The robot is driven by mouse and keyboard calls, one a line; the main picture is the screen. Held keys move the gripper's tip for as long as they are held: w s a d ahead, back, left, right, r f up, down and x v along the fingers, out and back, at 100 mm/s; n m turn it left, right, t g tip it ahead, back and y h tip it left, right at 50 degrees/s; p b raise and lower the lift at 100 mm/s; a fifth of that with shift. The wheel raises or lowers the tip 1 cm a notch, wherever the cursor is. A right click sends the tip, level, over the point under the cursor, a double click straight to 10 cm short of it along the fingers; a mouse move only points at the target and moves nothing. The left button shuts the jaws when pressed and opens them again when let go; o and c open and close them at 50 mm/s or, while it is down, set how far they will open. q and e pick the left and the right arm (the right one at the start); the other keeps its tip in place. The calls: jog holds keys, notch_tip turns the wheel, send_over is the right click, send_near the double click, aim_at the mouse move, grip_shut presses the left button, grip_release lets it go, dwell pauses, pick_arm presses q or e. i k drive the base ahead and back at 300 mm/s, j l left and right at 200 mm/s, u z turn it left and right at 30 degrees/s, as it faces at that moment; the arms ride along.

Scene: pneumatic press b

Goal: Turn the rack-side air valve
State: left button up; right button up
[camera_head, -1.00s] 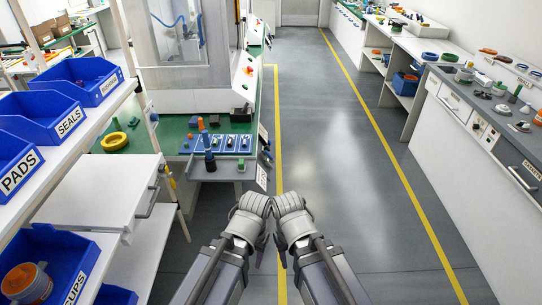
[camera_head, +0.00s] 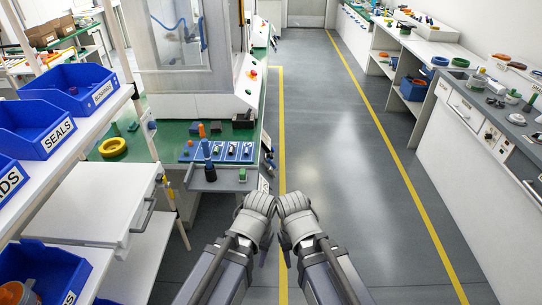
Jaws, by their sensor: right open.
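I cannot pick out the rack-side air valve for certain. A small grey fitting (camera_head: 151,125) sits by the white rack post, and small yellow and orange parts (camera_head: 168,188) show lower, beside the drawer unit. More small coloured fittings (camera_head: 269,152) are on the right side of the press bench. My left gripper (camera_head: 264,250) and right gripper (camera_head: 287,252) are side by side at the lower middle, over the floor and apart from all these parts. The right one is open and nothing shows in it. The left one's fingers are mostly hidden by its wrist.
The rack (camera_head: 100,120) on the left holds blue bins, including one marked SEALS (camera_head: 58,138). A white drawer unit (camera_head: 95,205) stands below. The green press bench (camera_head: 130,135) is ahead left. The aisle floor (camera_head: 345,180) is clear up to the right counter (camera_head: 465,150).

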aim_at(276, 168)
jog(key=i+l, duration=0.15)
jog(key=i, duration=0.55)
jog(key=i+l, duration=0.1)
jog(key=i, duration=0.6)
jog(key=i+l, duration=0.15)
jog(key=i, duration=0.55)
